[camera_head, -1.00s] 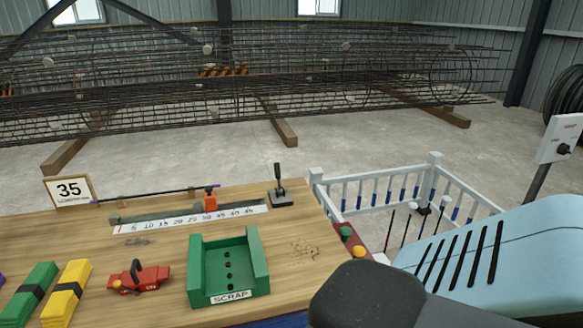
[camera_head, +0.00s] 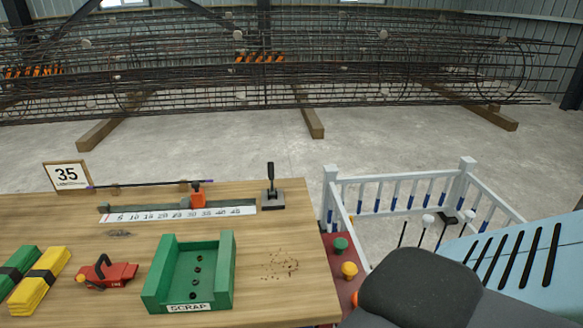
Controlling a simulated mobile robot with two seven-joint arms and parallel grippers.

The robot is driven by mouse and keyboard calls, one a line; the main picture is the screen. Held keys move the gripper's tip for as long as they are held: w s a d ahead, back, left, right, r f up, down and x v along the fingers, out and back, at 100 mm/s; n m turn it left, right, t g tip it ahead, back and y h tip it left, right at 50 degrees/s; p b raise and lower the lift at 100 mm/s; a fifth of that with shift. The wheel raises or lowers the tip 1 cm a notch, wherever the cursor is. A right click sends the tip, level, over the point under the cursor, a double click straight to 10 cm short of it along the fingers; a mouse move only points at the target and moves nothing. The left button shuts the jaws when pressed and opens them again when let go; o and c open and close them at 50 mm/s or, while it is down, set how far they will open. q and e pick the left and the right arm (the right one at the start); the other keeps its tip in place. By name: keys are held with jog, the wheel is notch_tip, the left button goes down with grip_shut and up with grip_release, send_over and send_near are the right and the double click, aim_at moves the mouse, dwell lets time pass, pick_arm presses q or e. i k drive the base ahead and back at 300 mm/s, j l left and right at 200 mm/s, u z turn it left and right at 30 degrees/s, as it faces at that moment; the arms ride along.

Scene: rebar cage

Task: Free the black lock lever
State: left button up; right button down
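The black lock lever (camera_head: 270,176) stands upright on a small grey base (camera_head: 272,199) at the back right of the wooden table, just right of the ruler's end. An orange stop block (camera_head: 197,195) sits on the grey rail with the numbered ruler (camera_head: 180,214). A thin dark rod (camera_head: 150,184) with purple ends lies along the back of the rail. A dark rounded part and a light blue slotted cover, which look like my own arm, fill the lower right. Neither gripper's fingers show.
A green SCRAP tray (camera_head: 226,275), a red tool (camera_head: 106,273) and yellow (camera_head: 40,282) and green (camera_head: 18,268) bundles lie on the table (camera_head: 290,300). Green (camera_head: 340,244) and amber (camera_head: 349,270) buttons and a white railing (camera_head: 400,181) are right.

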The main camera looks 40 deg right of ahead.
aim_at(271, 164)
jog(key=k+l, duration=0.1)
jog(key=l, duration=0.4)
jog(key=k+l, duration=0.1)
jog(key=l, duration=0.45)
jog(key=k+l, duration=0.1)
jog(key=l, duration=0.4)
